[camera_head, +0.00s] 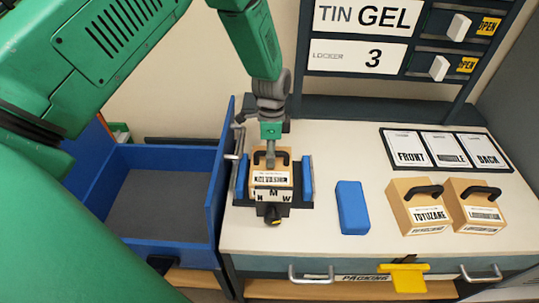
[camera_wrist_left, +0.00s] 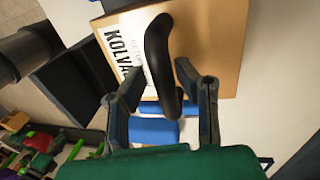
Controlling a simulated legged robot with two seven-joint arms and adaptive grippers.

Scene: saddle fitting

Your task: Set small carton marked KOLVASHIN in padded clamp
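The small tan carton marked KOLVASHIN (camera_head: 272,181) sits upright in the padded clamp (camera_head: 300,203), between its blue pads. Its label is partly covered in the head view; "KOLVA" reads in the wrist view, where the carton (camera_wrist_left: 215,35) fills the top. My left gripper (camera_head: 270,150) is directly above the carton. In the wrist view the left gripper's fingers (camera_wrist_left: 162,92) stand apart on either side of the carton's black handle (camera_wrist_left: 160,55), with visible gaps. Whether the carton touches both pads cannot be told. My right gripper is not in view.
A blue block (camera_head: 351,207) lies right of the clamp. Two handled cartons, one marked TOTUZANE (camera_head: 414,210), the other (camera_head: 474,212) hard to read, stand farther right. FRONT and BACK cards (camera_head: 445,148) lie behind them. A blue-walled bin (camera_head: 165,160) is left of the table.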

